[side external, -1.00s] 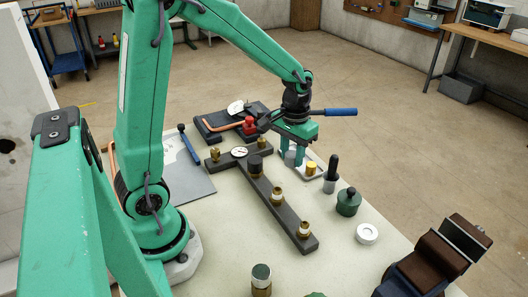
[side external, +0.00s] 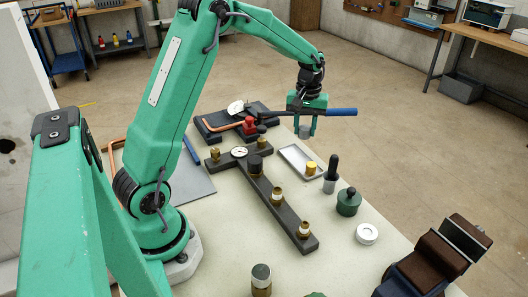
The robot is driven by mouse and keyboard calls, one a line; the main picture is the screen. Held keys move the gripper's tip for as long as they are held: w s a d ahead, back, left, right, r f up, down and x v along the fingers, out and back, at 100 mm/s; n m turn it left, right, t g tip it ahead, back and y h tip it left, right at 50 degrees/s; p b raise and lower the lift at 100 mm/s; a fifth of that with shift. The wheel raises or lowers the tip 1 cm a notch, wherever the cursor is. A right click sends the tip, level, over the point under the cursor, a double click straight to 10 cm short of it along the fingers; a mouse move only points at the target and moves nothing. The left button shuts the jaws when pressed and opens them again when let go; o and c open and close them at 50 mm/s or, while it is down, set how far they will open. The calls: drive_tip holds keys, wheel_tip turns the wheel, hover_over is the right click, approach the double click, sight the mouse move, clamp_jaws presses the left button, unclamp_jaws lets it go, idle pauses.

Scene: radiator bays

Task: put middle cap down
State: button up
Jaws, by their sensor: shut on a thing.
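My gripper (side external: 305,132) is shut on a small grey cap (side external: 304,131), held between its two fingers above the bench, beyond the shallow pale tray (side external: 286,151). A yellow cap (side external: 310,168) is at the tray's near end. The dark manifold bar (side external: 267,189) lies to the left and nearer, with a black cap (side external: 255,164) at its upper part. Brass fittings stand bare on it at the middle (side external: 277,196) and near end (side external: 303,229). Another brass fitting (side external: 215,153) stands on its left arm, near a white gauge (side external: 239,152).
A long blue-handled tool (side external: 342,112) extends behind my gripper. A copper pipe (side external: 222,124) and red part (side external: 249,125) are at the back. A black-handled tool (side external: 332,168), green jar (side external: 348,202), white ring (side external: 367,233) and dark vise-like block (side external: 438,262) stand to the right.

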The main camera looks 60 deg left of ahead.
sight(301, 163)
drive_tip(key=shift+f, duration=5)
drive_tip(key=shift+f, duration=0.1)
drive_tip(key=o, duration=0.8)
drive_tip(key=shift+o, duration=0.2)
wheel_tip(301, 163, up, 12)
drive_tip(key=shift+f, duration=0.1)
drive_tip(key=shift+r, duration=0.25)
drive_tip(key=shift+d+r, duration=0.1)
